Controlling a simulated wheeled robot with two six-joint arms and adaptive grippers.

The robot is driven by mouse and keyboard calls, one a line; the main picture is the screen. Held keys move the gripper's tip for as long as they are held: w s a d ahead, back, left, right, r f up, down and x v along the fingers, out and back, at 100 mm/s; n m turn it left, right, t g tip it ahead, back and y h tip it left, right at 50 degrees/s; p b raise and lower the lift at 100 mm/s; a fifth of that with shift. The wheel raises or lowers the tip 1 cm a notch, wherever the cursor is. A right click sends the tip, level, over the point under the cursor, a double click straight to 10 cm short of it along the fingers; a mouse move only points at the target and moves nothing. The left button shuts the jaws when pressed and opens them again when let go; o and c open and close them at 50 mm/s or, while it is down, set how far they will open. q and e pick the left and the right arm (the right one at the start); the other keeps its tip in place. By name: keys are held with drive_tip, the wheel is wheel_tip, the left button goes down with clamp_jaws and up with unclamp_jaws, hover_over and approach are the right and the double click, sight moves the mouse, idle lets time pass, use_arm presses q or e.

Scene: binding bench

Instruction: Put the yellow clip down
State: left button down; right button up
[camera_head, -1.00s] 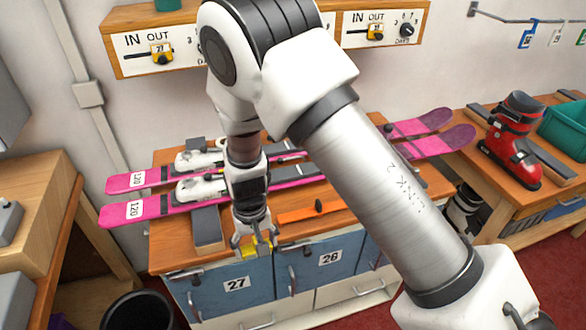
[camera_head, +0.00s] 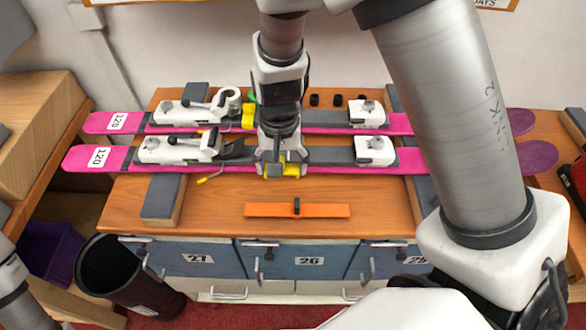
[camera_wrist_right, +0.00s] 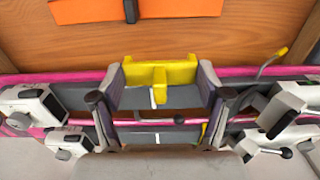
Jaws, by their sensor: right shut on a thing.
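The yellow clip (camera_head: 291,170) is held between the fingers of my right gripper (camera_head: 282,169), over the middle of the nearer pink ski (camera_head: 325,167). In the right wrist view the yellow clip (camera_wrist_right: 160,75) spans between the two fingers of the gripper (camera_wrist_right: 162,92). Below it is the ski's grey centre strip (camera_wrist_right: 155,97) with a short white line. I cannot tell whether the clip touches the ski. A second yellow piece (camera_head: 248,116) sits at the farther pink ski (camera_head: 320,116), left of my right wrist. My left gripper is out of view.
Both skis carry white bindings (camera_head: 180,147) and lie across grey supports (camera_head: 163,200) on the wooden bench (camera_head: 220,215). An orange bar (camera_head: 325,210) lies in front of the skis. A small yellow lever (camera_head: 210,180) sticks out at the near ski's edge. Bench around the bar is clear.

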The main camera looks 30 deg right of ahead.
sight(284, 194)
drive_tip(key=f, duration=0.5)
drive_tip(key=f+b, duration=0.1)
drive_tip(key=f, duration=0.2)
drive_tip(key=shift+d+f, duration=0.1)
drive_tip(key=shift+d, duration=0.2)
drive_tip(key=shift+w+a, duration=0.1)
drive_tip(key=shift+a, duration=0.1)
drive_tip(key=shift+f, duration=0.25)
drive_tip(key=o, duration=1.1)
drive_tip(key=shift+r, duration=0.1)
